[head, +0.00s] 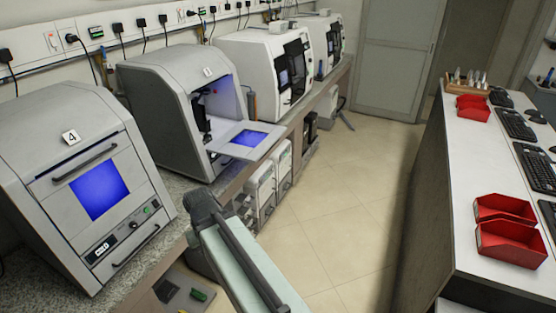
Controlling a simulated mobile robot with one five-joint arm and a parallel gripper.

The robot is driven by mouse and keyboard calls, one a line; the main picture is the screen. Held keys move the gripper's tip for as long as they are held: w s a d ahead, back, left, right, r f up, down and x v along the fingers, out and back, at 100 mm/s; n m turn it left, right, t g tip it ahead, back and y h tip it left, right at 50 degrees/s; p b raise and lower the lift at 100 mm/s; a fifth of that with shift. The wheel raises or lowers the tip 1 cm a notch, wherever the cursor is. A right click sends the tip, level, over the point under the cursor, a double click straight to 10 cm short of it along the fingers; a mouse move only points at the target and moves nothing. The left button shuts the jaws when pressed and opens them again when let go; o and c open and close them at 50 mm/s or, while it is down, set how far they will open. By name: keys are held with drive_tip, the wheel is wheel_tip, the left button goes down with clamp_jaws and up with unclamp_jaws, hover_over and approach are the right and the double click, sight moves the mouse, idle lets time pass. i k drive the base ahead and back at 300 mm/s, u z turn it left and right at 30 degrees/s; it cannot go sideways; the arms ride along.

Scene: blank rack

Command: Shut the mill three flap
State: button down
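The mill with its flap down (150,90) stands second from the left on the bench; its number label is too small to read surely, but it stands beside the mill marked 4. Its flap (217,143) is open and sticks out nearly level toward the aisle, with a blue window (248,138) in it. The lit inside shows a dark spindle unit. My arm reaches up from the bottom middle and ends in a dark grey part below and in front of this mill, apart from the flap in the picture. No gripper fingers show.
Mill 4 (70,180) at the left has its flap shut. White machines (262,68) stand farther along the bench. The tiled floor (335,215) is clear up to the white table (480,170) with red bins (512,243) and keyboards.

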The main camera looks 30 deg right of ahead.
sight(255, 137)
drive_tip(key=i, duration=1)
drive_tip(key=z, duration=0.05)
